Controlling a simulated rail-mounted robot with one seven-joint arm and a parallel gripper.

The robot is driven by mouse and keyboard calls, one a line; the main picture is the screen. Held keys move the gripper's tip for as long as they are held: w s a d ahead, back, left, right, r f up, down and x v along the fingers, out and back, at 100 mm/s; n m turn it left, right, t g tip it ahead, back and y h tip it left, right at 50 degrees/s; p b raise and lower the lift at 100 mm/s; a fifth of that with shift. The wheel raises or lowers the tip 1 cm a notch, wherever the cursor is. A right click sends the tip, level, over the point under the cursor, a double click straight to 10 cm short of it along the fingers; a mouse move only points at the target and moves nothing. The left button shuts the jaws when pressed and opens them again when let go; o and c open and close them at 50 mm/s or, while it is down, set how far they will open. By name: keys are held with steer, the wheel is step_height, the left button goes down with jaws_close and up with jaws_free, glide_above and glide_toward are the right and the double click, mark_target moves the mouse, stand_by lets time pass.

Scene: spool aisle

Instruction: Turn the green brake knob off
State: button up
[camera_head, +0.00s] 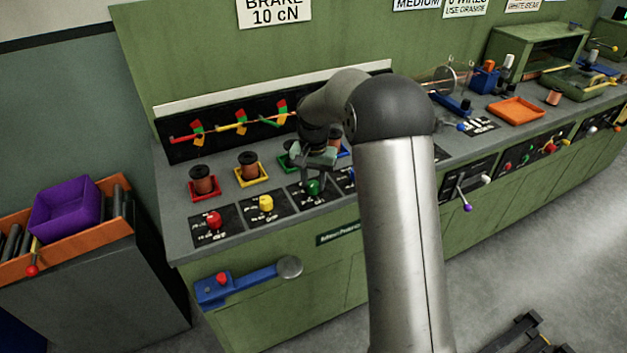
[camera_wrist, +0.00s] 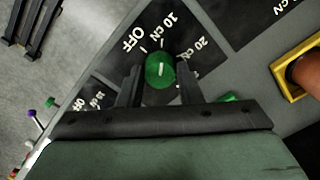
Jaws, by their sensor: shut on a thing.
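The green brake knob (camera_head: 313,187) sits on a black dial plate on the bench's front edge, below my gripper (camera_head: 316,158). In the wrist view the green knob (camera_wrist: 160,70) lies between the two dark fingers of my gripper (camera_wrist: 159,82), which are shut on its sides. The dial plate (camera_wrist: 108,66) carries the marks OFF, 10 cN and 20 cN. The knob's white line runs nearly straight up in the wrist view, towards the 10 cN side rather than the OFF word; its exact setting is hard to tell.
A red knob (camera_head: 213,219) and a yellow knob (camera_head: 265,202) stand to the left, with copper spools (camera_head: 204,180) in coloured trays behind. A blue knob is partly hidden by my arm. A blue lever (camera_head: 245,282) sticks out on the bench front.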

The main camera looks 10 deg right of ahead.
mark_target(313, 183)
steer(key=n, duration=0.5)
steer(key=shift+n, duration=2.6)
steer(key=o, duration=1)
steer(key=shift+r, duration=0.15)
step_height(313, 183, up, 17)
steer(key=shift+r, duration=0.1)
